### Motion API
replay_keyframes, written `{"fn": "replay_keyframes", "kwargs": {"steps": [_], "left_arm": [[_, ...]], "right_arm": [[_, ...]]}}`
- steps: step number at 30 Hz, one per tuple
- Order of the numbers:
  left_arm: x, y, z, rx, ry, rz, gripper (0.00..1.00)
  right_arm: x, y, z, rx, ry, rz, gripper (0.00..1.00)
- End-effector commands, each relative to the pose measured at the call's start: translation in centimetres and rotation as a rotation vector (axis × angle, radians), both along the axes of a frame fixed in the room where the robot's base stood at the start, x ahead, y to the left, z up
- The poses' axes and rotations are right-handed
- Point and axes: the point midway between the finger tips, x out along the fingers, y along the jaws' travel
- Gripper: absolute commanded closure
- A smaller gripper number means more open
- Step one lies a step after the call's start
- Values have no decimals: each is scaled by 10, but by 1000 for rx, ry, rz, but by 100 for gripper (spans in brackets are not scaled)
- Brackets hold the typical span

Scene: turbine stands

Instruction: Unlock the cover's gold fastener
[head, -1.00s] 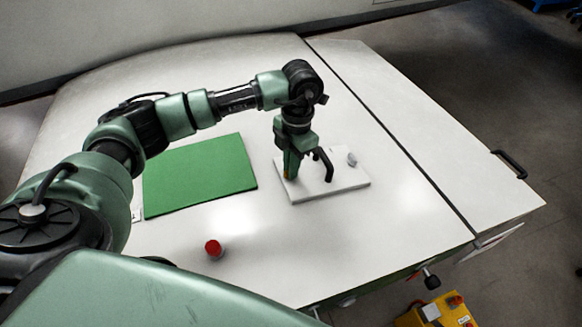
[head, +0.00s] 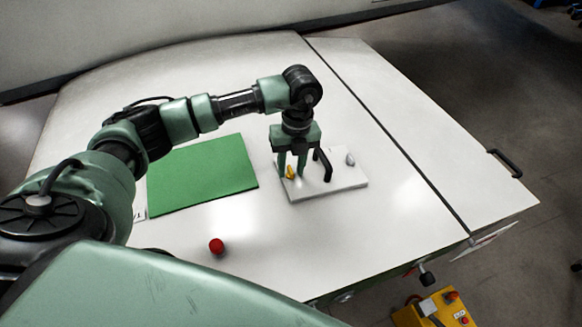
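The cover is a white rectangular plate (head: 345,180) on the white work surface, right of the green mat. It carries a gold fastener (head: 290,172) at its left end, a black handle (head: 323,164) in the middle and a silver-grey fastener (head: 350,159) at its right end. My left gripper (head: 291,168) points down over the gold fastener. Its two fingers are apart, with the fastener showing between and just in front of their tips. I cannot tell whether a finger touches it. My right gripper is out of view.
A green mat (head: 203,174) lies left of the cover. A red-topped button (head: 216,246) stands in front of the mat. A yellow box (head: 438,309) with red buttons is at the lower right, off the surface. The surface right of the cover is clear.

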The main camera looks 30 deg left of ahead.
Motion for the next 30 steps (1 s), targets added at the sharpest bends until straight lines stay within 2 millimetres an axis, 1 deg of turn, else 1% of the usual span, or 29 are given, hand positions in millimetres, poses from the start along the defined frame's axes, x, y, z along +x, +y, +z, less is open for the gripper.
{"fn": "replay_keyframes", "kwargs": {"steps": [2,4,12,16,30], "left_arm": [[0,0,0,0,0,-1,66],[0,0,0,0,0,-1,59],[0,0,0,1,1,-1,59],[0,0,3,1,1,-1,59],[6,-1,40,0,0,-1,59]], "right_arm": [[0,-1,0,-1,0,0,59],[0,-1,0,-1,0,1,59],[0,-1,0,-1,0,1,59],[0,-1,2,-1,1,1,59],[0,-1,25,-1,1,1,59]]}}
